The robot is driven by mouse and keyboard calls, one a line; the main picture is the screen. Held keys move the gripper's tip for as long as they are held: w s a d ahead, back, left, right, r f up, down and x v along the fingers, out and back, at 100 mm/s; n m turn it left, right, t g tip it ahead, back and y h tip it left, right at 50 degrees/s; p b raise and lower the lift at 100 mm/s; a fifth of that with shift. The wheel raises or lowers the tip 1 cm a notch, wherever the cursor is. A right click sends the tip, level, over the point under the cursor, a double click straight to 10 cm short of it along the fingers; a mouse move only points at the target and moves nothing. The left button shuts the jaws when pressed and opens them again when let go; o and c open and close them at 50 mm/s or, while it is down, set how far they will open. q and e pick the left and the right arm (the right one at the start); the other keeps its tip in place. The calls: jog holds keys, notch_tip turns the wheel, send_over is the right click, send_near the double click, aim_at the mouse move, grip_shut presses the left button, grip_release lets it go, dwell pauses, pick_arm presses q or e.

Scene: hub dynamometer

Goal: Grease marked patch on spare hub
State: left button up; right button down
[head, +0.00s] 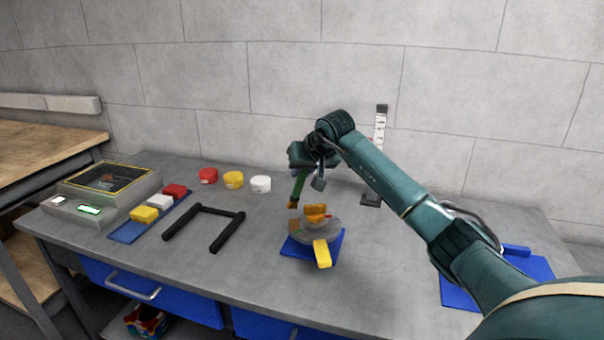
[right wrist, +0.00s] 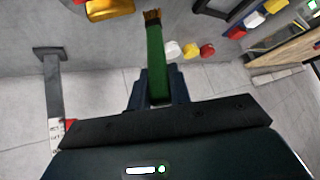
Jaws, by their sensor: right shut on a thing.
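My right gripper (head: 304,168) is shut on a green-handled brush (head: 299,186), which hangs with its brown bristles down. In the right wrist view the brush (right wrist: 156,65) sticks out from between the fingers (right wrist: 156,92). A grey round hub (head: 309,231) with an orange block (head: 316,213) on top and a yellow arm (head: 322,254) towards the front stands on a blue mat (head: 295,249). The bristles are above and a little left of the hub, seemingly apart from it. I cannot make out a marked patch. My left gripper is not in view.
Red (head: 208,175), yellow (head: 233,180) and white (head: 260,184) tubs stand behind a black frame (head: 168,236). Left are a blue strip (head: 127,232) with coloured blocks and a device (head: 105,192). A scale post (head: 380,140) stands behind the hub; another blue mat (head: 458,290) lies right.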

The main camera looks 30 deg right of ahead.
jog(key=shift+s+r+p, duration=0.2)
jog(key=shift+r+p, duration=0.1)
jog(key=shift+r, duration=0.45)
jog(key=shift+w+r+p, duration=0.1)
jog(key=shift+r+p, duration=0.45)
jog(key=shift+r, duration=0.1)
notch_tip(320, 180, up, 2)
jog(key=shift+r+p, duration=0.15)
jog(key=shift+p, duration=0.7)
jog(key=shift+r, duration=0.2)
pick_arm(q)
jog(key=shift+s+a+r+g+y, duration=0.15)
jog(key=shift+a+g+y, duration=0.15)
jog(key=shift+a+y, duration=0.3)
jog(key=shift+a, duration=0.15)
